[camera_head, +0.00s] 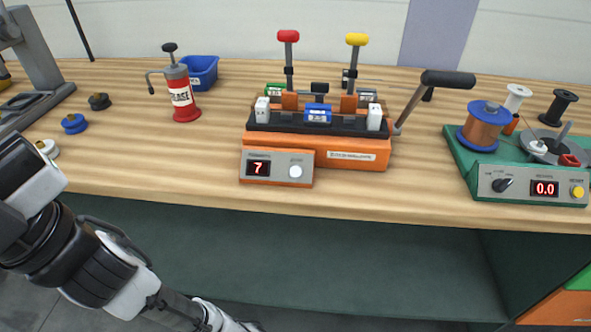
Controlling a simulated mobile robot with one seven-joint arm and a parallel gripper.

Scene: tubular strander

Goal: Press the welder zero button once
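The orange welder (345,150) stands at the middle of the workbench, near its front edge. Its grey front panel (277,180) has a red display (258,168) reading 7 and a round white button (295,172) on the right. The small print above the button is too blurred to read. Nothing covers the button or touches it. My arm (75,240) comes up from the bottom into the lower left, in front of the bench and well left of the welder. My gripper is not visible; the arm runs out at the left edge.
A red-tipped lever (289,60), a yellow-tipped lever and a long black-handled lever (440,79) rise from the welder. A red grease can (183,95) and blue bin (202,70) stand left. A green winder (520,175) stands right. Bench space left of the panel is clear.

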